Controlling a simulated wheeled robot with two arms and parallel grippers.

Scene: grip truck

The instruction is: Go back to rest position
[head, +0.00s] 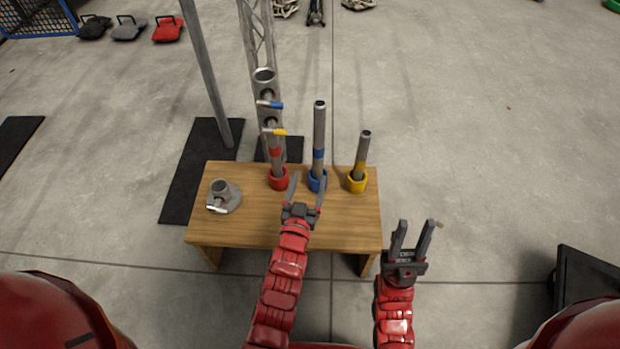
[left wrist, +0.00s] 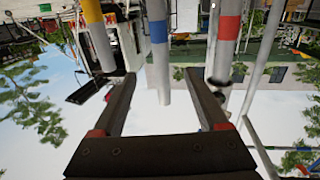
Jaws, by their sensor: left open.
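My left gripper (head: 308,184) is open over the wooden table (head: 340,222), in front of the blue holder (head: 317,182). A grey pipe with a blue band (head: 319,135) stands upright in that holder. In the left wrist view, the open fingers (left wrist: 158,78) appear either side of the blue-banded pipe (left wrist: 157,35), with no contact visible. My right gripper (head: 416,230) is open and empty, right of the table's front corner. A red-banded pipe (head: 275,155) stands in a red holder (head: 278,181), and a shorter yellow-banded pipe (head: 362,155) in a yellow holder (head: 357,184).
A grey round-based fitting (head: 224,196) sits on the table's left side. Behind the table stand a slanted pole (head: 208,80) and a metal truss (head: 258,40). A dark case (head: 590,285) lies at the lower right. The floor right of the table is mostly clear.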

